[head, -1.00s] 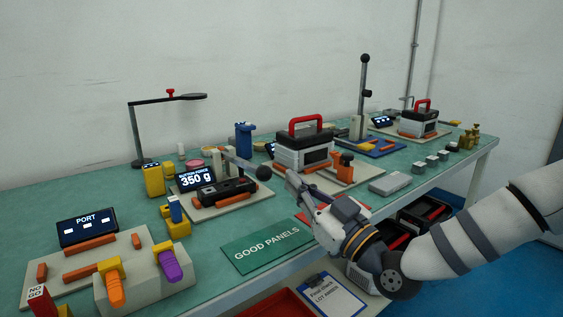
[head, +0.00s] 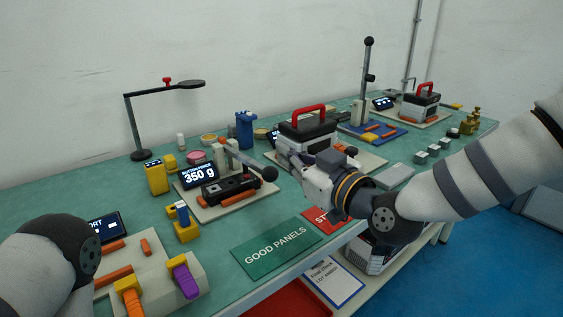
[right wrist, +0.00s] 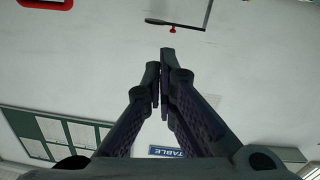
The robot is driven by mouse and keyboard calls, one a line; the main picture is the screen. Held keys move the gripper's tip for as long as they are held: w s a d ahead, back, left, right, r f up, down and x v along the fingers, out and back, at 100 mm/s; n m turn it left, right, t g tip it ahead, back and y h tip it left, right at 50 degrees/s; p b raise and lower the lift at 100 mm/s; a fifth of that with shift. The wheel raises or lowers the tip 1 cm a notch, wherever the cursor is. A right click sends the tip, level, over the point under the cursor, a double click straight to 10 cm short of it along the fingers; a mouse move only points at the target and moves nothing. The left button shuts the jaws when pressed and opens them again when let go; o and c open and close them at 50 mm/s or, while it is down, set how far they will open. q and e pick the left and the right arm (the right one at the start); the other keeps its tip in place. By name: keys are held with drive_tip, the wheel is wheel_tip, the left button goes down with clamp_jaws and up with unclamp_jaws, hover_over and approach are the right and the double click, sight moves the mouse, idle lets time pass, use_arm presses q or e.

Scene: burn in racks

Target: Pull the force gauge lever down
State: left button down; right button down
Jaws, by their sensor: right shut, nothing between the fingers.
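The force gauge (head: 232,189) stands on a pale base plate at the middle left of the bench, beside a display (head: 197,176) reading 350 g. Its grey lever (head: 247,160) runs from a post and slopes in the picture to a black ball knob (head: 269,174). My right gripper (head: 297,162) is just right of the knob in the head view, apart from it, and empty. In the right wrist view its fingers (right wrist: 163,62) are together, pointing at the wall; no lever shows there. My left arm shows at lower left, its gripper out of view.
A case with a red handle (head: 308,128) stands behind my right gripper. A second lever press (head: 363,95) stands farther right. A desk lamp (head: 137,120) is at the back left. The green GOOD PANELS mat (head: 275,247) lies flat in front of the gauge.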

sight(274, 172)
use_arm(q)
drive_tip(key=shift+s+f+b, duration=0.4)
drive_tip(key=shift+s+f, duration=0.2)
drive_tip(key=shift+f, duration=0.05)
use_arm(e)
drive_tip(key=w+f, duration=0.1)
drive_tip(key=w+a+f, duration=0.2)
drive_tip(key=w, duration=0.1)
drive_tip(key=shift+f, duration=0.4)
